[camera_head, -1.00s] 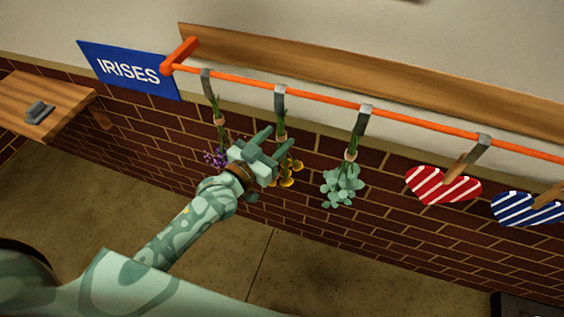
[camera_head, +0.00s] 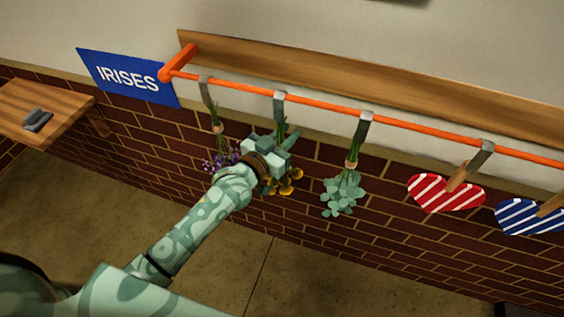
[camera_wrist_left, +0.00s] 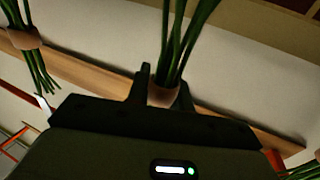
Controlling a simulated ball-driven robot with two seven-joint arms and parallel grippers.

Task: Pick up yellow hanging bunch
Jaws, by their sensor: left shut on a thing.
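The yellow hanging bunch (camera_head: 287,184) hangs upside down from a grey clip on the orange rail, second from the left. Its yellow flowers show below my left gripper (camera_head: 282,138), which covers its middle. In the left wrist view, the left gripper (camera_wrist_left: 163,92) is shut on the bunch at its tan binding band (camera_wrist_left: 162,95), with green stems (camera_wrist_left: 178,45) rising above. The stems still reach up to the clip (camera_head: 280,105). My right gripper is not in view.
A purple bunch (camera_head: 218,158) hangs close on the left, and a pale green bunch (camera_head: 343,193) hangs on the right. The orange rail (camera_head: 325,105) runs above. Red (camera_head: 445,193) and blue (camera_head: 530,217) striped hearts hang farther right. A wooden shelf (camera_head: 40,105) is at left.

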